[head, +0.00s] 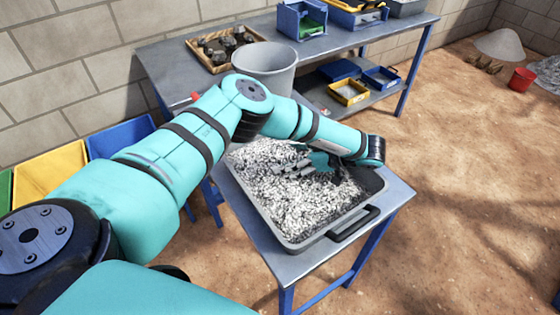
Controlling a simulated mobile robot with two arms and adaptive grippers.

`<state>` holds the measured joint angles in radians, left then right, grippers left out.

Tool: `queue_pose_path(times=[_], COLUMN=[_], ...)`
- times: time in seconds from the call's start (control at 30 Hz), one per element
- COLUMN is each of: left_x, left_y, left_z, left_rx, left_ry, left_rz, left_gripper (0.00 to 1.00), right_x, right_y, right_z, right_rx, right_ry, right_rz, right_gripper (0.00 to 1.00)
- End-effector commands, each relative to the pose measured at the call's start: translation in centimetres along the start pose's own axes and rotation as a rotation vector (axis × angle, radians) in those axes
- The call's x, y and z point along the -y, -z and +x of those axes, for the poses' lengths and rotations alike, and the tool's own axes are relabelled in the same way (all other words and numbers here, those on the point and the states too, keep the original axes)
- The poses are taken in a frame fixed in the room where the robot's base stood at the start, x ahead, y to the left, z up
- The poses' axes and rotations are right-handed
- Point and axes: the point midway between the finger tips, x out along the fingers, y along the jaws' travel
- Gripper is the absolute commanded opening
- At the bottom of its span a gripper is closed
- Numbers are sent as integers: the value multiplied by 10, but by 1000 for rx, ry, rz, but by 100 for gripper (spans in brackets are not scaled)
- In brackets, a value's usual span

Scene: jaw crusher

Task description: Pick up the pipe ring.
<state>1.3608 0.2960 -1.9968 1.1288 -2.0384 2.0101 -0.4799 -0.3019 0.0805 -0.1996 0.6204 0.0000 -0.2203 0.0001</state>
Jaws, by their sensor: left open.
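I cannot make out a pipe ring in the head view. A grey tray (377,190) full of grey and white gravel (300,215) stands on a small metal table. My left arm reaches over the tray from the left. My left gripper (290,170) is open, low over the gravel near the tray's middle, with its grey fingers pointing left. I cannot tell whether the fingers touch the gravel. My gripper and forearm hide part of the gravel. My right gripper is not in view.
A light grey bucket (265,62) stands on the long bench (165,62) behind, near a wooden tray of dark rocks (190,45). Yellow (50,172) and blue (122,136) bins stand left. A red bucket (522,80) is far right. The sandy floor at right is open.

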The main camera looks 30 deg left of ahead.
Motion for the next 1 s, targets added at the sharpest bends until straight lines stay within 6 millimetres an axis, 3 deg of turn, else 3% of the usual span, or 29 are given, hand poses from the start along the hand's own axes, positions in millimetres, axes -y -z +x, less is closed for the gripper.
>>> queue_pose_path(times=[0.2, 0.5, 1.0], left_x=[0, 0, 0], left_y=[2, 0, -1], left_z=[31, 36, 36], left_rx=[-1, 0, 2], left_ry=[3, 1, -1], left_rz=[0, 0, -1], left_gripper=[86, 85, 20], right_x=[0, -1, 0], right_y=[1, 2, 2], right_z=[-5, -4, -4], right_rx=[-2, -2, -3], right_ry=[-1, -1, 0], right_rz=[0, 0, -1], right_gripper=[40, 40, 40])
